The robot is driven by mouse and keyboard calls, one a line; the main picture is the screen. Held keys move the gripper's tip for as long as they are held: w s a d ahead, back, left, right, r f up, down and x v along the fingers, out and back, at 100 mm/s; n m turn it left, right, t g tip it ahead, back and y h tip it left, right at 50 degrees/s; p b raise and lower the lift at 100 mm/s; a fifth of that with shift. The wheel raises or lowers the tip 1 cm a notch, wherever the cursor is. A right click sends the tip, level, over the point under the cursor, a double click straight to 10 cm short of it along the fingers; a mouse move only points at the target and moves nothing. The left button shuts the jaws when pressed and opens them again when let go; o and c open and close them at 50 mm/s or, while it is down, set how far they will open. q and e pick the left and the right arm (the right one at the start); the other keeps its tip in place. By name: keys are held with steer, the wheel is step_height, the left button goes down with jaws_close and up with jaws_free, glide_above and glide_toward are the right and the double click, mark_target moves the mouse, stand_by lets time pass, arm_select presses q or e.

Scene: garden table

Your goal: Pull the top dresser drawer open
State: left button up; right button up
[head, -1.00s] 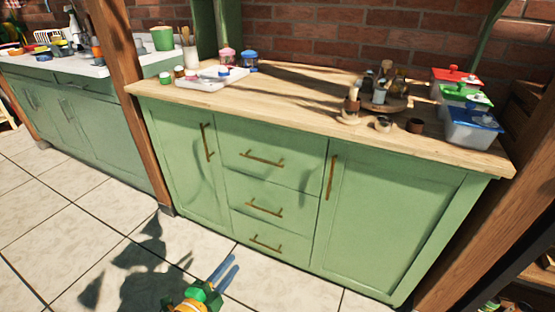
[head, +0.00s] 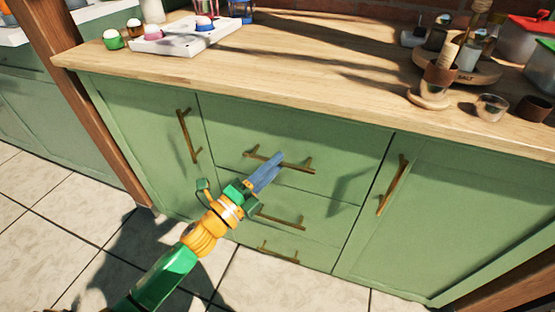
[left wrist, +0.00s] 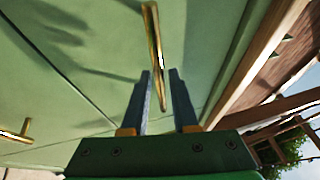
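The top drawer (head: 340,150) is a green front in the middle of the cabinet, flush with the fronts around it. Its brass bar handle (head: 294,168) runs across it and also shows in the left wrist view (left wrist: 154,45). My left gripper (head: 277,160) is at the handle, its blue fingers over the bar's middle part in the head view. In the left wrist view its fingers (left wrist: 160,72) are apart, with one end of the handle showing between them. I cannot tell whether they touch it. My right gripper is out of view.
Two lower drawers with handles (head: 281,221) sit below, and cabinet doors (head: 435,205) flank them. The wooden counter (head: 300,85) overhangs the drawers and carries a white tray (head: 185,40) and jars. A wooden post (head: 85,110) stands at left. Tiled floor is clear in front.

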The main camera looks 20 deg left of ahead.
arm_select(q)
steer(key=shift+w+d+r, duration=0.1)
steer(key=shift+w+d, duration=0.2)
steer(key=shift+w, duration=0.35)
jaws_close()
stand_by(1.0)
